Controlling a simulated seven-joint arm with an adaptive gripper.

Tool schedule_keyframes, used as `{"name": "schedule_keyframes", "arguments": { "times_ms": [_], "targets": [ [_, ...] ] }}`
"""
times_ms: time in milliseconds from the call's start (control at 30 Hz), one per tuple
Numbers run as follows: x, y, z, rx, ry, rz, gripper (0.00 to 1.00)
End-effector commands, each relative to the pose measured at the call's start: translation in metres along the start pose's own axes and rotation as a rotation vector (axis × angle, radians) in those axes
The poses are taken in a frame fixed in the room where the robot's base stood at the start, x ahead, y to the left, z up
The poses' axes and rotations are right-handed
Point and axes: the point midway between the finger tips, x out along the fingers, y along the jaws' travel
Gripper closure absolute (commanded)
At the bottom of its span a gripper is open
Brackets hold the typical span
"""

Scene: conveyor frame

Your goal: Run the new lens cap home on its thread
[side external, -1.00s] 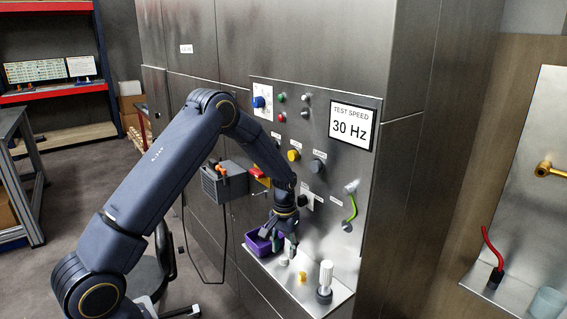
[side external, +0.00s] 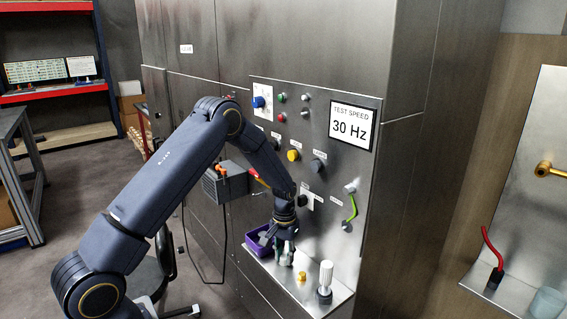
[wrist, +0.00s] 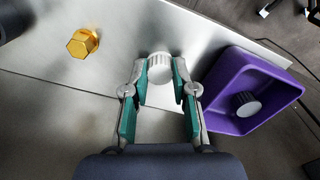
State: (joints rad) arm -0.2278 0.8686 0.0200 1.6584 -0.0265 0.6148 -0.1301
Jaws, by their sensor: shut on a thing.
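A white ribbed cap (wrist: 159,67) sits between the teal-padded fingertips of my gripper (wrist: 161,82), which is shut on it at the metal shelf. In the side external view my gripper (side external: 285,261) points down at the shelf beside the purple tray, and its fingers largely hide the cap. A second, greyer ribbed cap (wrist: 246,104) lies inside the purple tray (wrist: 218,72), to the right of my fingers in the wrist view. I cannot tell which thread on the panel or shelf takes the cap.
A gold hex-headed piece (wrist: 83,43) and a white-topped post (side external: 325,279) stand on the shelf (side external: 343,293). The upright panel (side external: 330,180) behind carries buttons, a yellow knob (side external: 293,156) and a green cable (side external: 353,207). A grey box (side external: 224,183) juts out at left.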

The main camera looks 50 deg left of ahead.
Motion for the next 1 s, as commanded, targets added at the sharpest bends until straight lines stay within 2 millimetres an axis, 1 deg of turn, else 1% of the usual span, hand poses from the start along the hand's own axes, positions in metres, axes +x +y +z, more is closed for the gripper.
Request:
{"name": "schedule_keyframes", "arguments": {
  "times_ms": [267,367,533,633,1000],
  "targets": [
    [-0.003,0.000,0.000,0.000,0.001,0.000,1.00],
    [-0.011,0.000,-0.001,0.000,0.002,0.000,1.00],
    [-0.032,0.000,-0.001,0.000,0.003,0.000,1.00],
    [-0.041,0.000,0.000,0.000,0.001,0.000,1.00],
    [-0.042,0.000,0.000,0.000,0.000,0.000,1.00]
  ]
}}
